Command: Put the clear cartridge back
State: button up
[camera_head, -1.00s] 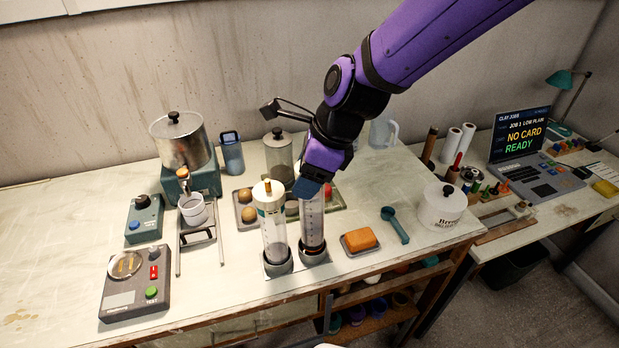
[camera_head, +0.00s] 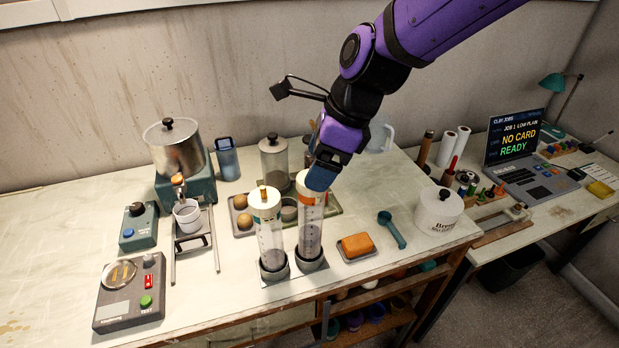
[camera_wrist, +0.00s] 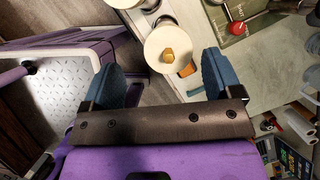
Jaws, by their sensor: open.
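Two clear tube cartridges stand upright side by side in grey round holders near the table's front edge. The right cartridge (camera_head: 311,225) has an orange band and a white cap. Which one the task means, I cannot tell. My gripper (camera_head: 321,176) is open at the right cartridge's top, partly covering its cap. In the wrist view, a white cap (camera_wrist: 168,47) with an orange-gold knob lies ahead of my spread blue fingers (camera_wrist: 162,78), apparently untouched.
An orange block (camera_head: 357,246), a teal scoop (camera_head: 392,229) and a white lidded tub (camera_head: 439,208) stand to the right. A tray (camera_head: 243,227) with round lumps is behind the cartridges. A tester box (camera_head: 130,291) and a metal stand are left.

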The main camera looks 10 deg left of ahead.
jog(key=v, duration=0.6)
jog(key=s+d+r+n+t+h, duration=0.1)
jog(key=d+r+n+t, duration=0.2)
jog(key=d, duration=0.6)
jog(key=d+r+n+h, duration=0.1)
jog(key=d+r+n, duration=0.3)
jog(key=d, duration=0.6)
jog(key=s+d+n+t+h, duration=0.1)
jog(key=s+d+n, duration=0.3)
jog(key=d, duration=0.4)
jog(key=s+d+n+t+h, duration=0.1)
jog(key=s+d+n+t, duration=0.1)
jog(key=s+d+n, duration=0.3)
jog(key=shift+s+d+r, duration=0.35)
jog(key=shift+s+d, duration=0.8)
jog(key=shift+d, duration=1.05)
